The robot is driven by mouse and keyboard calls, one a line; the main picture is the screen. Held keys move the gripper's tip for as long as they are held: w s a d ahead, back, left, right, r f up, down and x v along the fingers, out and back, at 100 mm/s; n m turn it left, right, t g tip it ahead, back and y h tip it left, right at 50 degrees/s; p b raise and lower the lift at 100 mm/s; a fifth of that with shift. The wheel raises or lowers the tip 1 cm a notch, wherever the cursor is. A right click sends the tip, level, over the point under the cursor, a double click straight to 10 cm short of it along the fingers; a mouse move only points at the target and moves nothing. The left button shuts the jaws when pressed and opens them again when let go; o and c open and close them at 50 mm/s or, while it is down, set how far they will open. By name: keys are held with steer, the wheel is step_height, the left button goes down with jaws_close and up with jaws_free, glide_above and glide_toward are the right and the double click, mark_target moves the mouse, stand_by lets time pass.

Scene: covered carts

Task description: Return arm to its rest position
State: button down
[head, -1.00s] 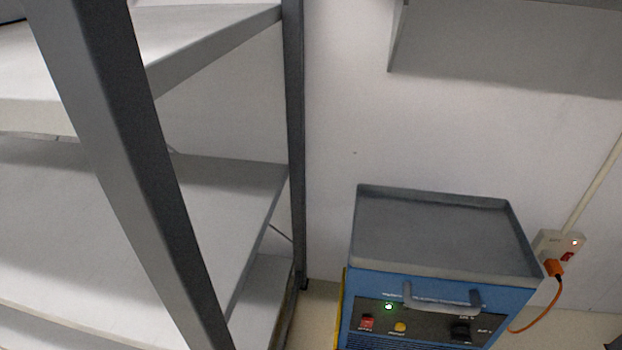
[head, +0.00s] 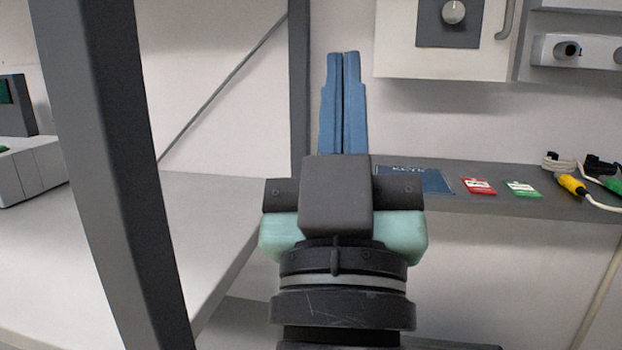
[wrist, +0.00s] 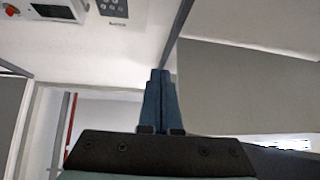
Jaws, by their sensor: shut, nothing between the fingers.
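My gripper (head: 343,62) stands in the middle of the head view, with its blue fingers pointing up. The two fingers are pressed together with nothing between them. Behind it is a white wall, and the fingers appear clear of the wall shelf. In the wrist view the shut blue fingers (wrist: 160,75) show at the centre, also empty. The lower part of my arm runs out of the bottom of the head view.
A grey rack post (head: 115,170) and white shelf (head: 215,205) stand at left. A wall shelf (head: 480,204) at right holds a blue key mat (head: 415,181), a red tag (head: 479,187), a green tag (head: 522,189) and cables (head: 572,184). A white cabinet (head: 400,40) hangs above.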

steer(key=s+a+r+t+y+p, duration=0.1)
steer(key=s+a+r+y+p, duration=0.1)
steer(key=s+r, duration=0.45)
step_height(320, 180, up, 38)
steer(key=w+p, duration=0.2)
steer(key=p, duration=3.4)
steer(key=shift+a+m+p, duration=0.2)
steer(key=shift+m+p, duration=0.1)
steer(key=shift+p, duration=0.05)
